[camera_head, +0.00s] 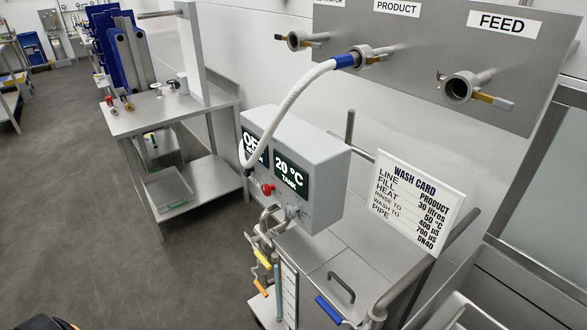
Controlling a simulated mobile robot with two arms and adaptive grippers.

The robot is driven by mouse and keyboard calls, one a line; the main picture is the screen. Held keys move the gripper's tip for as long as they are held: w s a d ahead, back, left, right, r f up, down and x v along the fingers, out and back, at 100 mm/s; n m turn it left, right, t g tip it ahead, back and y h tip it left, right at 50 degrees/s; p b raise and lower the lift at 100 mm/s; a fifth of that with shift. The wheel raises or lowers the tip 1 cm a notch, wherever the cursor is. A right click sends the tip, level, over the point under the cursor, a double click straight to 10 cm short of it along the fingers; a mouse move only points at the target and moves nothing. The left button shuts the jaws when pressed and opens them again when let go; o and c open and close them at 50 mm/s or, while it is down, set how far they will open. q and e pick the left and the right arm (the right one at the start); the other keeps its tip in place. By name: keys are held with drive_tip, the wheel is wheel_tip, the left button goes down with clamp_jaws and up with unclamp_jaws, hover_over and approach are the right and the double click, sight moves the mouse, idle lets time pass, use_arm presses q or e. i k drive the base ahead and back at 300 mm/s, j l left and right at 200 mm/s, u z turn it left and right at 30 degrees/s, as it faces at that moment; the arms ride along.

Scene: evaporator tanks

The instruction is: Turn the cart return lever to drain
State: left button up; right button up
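The wash cart (310,258) stands in the lower middle, with a grey control box (325,165) showing "20 °C TANK" and a second, partly covered display. Several small valve levers show on the cart: a yellow-handled one (262,258), an orange-handled one (260,288) and a blue-handled one (328,310) at the front. No readable label marks which is the return lever, and its drain position cannot be read. A white hose (290,98) runs from the PRODUCT port (372,56) down past the box's left side. Neither of my grippers is clearly in view.
A wash card (416,203) stands at the cart's back right. The wall panel (420,50) carries a FEED port (458,88) and another port (295,40). A steel table (150,118) stands at left. The floor (60,190) further left is clear.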

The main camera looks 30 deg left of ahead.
sight(262, 259)
drive_tip(key=u, duration=1.2)
